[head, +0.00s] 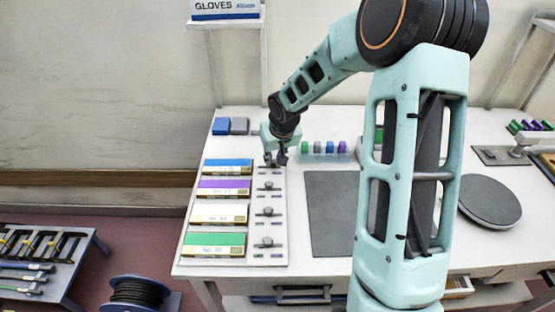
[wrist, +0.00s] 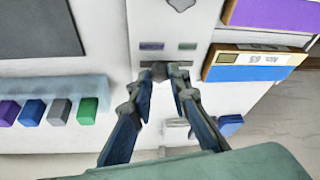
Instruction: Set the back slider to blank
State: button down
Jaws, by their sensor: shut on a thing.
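The slider panel (head: 281,225) lies on the white table, with a column of small sliders beside coloured cards. The back slider is in the row by the blue card (head: 228,166). My gripper (head: 276,160) reaches down to that row and largely hides the slider in the head view. In the wrist view my gripper (wrist: 165,70) is shut on the back slider's dark knob (wrist: 159,71), which shows between the fingertips. Two small marks, one purplish (wrist: 152,45) and one greenish (wrist: 187,46), lie beside the knob. I cannot read which setting the knob is at.
Purple (head: 224,183), white (head: 218,212) and green (head: 213,243) cards line the panel's left side. A rack of several coloured blocks (head: 323,147) stands right of my gripper. A dark mat (head: 331,215) and a round dark disc (head: 490,202) lie farther right.

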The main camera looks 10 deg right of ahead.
jog(key=shift+w+a, duration=0.15)
jog(key=shift+a, duration=0.5)
jog(key=c, duration=1.8)
grip_release()
jog(key=v, duration=1.2)
